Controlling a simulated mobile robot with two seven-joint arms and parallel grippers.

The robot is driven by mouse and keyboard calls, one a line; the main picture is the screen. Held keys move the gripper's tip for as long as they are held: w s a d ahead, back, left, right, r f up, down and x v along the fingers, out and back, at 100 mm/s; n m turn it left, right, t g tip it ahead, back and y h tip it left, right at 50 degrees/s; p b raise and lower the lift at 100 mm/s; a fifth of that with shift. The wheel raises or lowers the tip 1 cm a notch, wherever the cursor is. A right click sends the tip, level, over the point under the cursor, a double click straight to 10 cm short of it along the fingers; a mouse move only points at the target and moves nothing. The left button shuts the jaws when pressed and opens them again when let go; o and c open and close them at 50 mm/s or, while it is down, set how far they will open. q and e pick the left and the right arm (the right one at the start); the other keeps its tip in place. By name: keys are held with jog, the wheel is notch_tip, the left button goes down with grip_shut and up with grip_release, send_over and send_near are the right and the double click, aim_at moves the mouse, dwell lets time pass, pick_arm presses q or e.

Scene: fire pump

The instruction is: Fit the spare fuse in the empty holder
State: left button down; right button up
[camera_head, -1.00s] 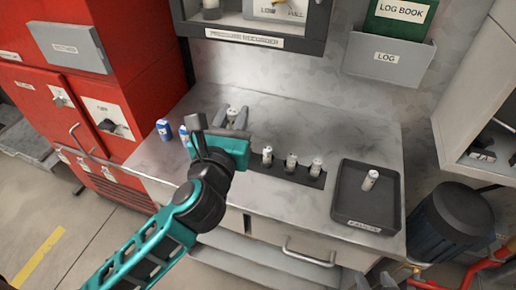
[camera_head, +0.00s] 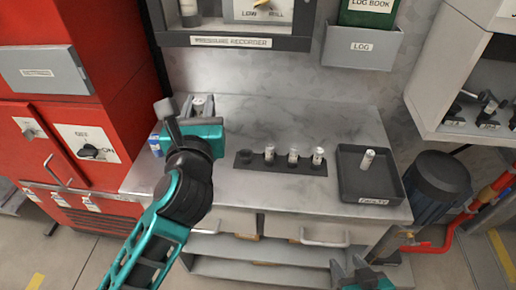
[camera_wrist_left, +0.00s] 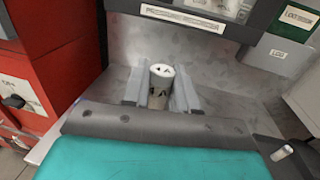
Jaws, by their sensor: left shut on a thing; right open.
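My left gripper (camera_head: 199,106) is shut on a pale fuse (camera_wrist_left: 160,84), which stands upright between the two grey fingers in the left wrist view. The gripper is above the back left of the grey worktop, left of the holder strip. The dark strip (camera_head: 282,169) carries a row of holders. Its leftmost holder (camera_head: 245,156) looks dark and empty. Three fuses stand in the others: one (camera_head: 270,153), one (camera_head: 293,155) and one (camera_head: 317,156). My right gripper (camera_head: 354,268) is open at the bottom edge, partly cut off, in front of the worktop.
A black tray (camera_head: 388,190) with a label on its front holds one pale fuse (camera_head: 367,159), right of the strip. A blue item (camera_head: 155,146) stands behind my left arm. The pressure recorder (camera_head: 231,42) overhangs the back. The worktop's front left is clear.

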pick_arm(q)
jog(key=shift+a, duration=0.1)
jog(key=shift+f, duration=0.15)
notch_tip(320, 180, down, 15)
jog(key=b, duration=0.6)
jog(key=shift+f, duration=0.15)
notch_tip(320, 180, down, 4)
jog(key=shift+r+b, duration=0.25)
jog(key=shift+b, duration=0.45)
jog(key=shift+f, duration=0.35)
jog(key=shift+f+b, duration=0.25)
jog(key=shift+b, duration=0.05)
jog(key=c, duration=0.9)
grip_release()
jog(key=shift+r, duration=0.15)
